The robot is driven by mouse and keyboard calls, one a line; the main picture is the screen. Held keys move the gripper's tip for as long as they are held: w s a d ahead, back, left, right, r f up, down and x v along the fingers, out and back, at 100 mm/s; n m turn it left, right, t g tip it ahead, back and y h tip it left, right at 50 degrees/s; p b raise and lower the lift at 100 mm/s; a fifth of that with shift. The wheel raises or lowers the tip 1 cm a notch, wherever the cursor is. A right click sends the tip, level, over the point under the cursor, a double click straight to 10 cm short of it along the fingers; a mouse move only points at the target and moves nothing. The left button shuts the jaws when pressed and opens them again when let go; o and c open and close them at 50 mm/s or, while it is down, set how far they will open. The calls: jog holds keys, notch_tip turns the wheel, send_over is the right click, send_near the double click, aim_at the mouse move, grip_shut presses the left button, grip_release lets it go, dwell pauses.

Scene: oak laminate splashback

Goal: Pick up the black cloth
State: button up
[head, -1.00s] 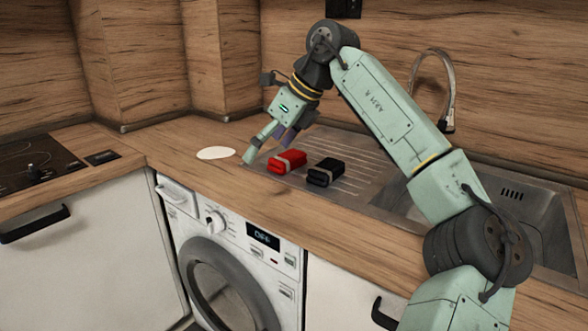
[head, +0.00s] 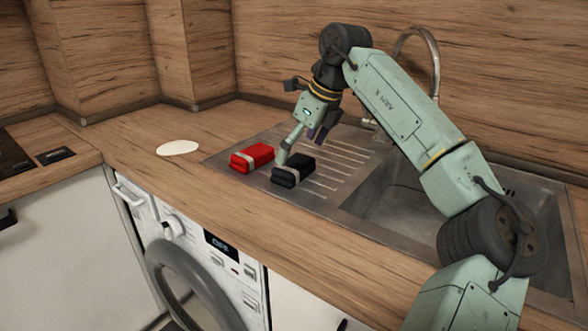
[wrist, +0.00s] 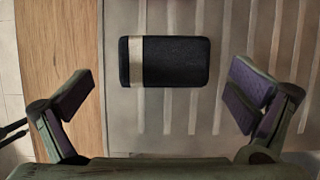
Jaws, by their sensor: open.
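The black cloth (head: 293,170) is a folded bundle with a pale band near one end. It lies on the ribbed steel drainboard (head: 345,163) of the sink. In the wrist view the black cloth (wrist: 180,62) shows ahead of my fingers, between their lines, with the pale band towards the left. My gripper (head: 299,148) is open and empty, above and just behind the cloth in the head view. In the wrist view both fingers of my gripper (wrist: 160,100) are spread wide, apart from the cloth.
A red folded cloth (head: 252,157) with a pale band lies left of the black one on the drainboard. A white flat disc (head: 178,148) lies on the wooden counter. The sink basin (head: 400,195) is to the right, with a tap (head: 434,60) behind.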

aim_at(294, 163)
jog(key=p+x, duration=0.1)
jog(key=x, duration=0.4)
jog(key=shift+w+d, duration=0.1)
jog(key=shift+d, duration=0.05)
jog(key=shift+c, duration=0.4)
jog(key=c, duration=0.8)
